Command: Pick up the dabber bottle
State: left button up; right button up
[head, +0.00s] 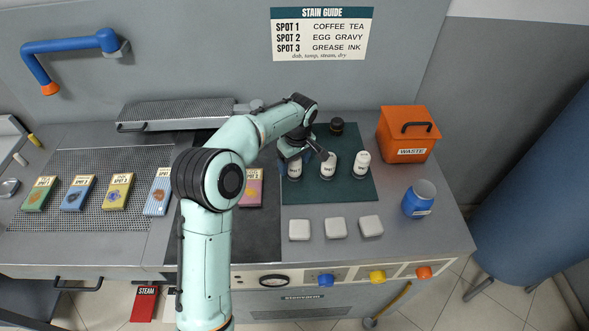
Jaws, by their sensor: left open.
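Three white bottles with dark print stand upright in a row on a dark green mat (330,190): a left bottle (295,171), a middle bottle (328,166) and a right bottle (361,165). I cannot tell from the labels which is the dabber bottle. My left gripper (304,154) is open above the mat, over the left bottle, with one finger reaching toward the middle bottle's top. It partly hides the left bottle's top, and I cannot tell if it touches either bottle. My right gripper is not in view.
A black round object (337,126) stands at the mat's back. An orange waste box (408,135) and a blue open jar (418,200) are at the right. Several white pads (335,228) lie in front. Labelled cards (118,191) lie on the perforated board at the left.

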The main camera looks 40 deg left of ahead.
pick_arm(q)
jog(key=shift+c, duration=0.4)
jog(key=c, duration=1.1)
jog(key=shift+r, duration=0.1)
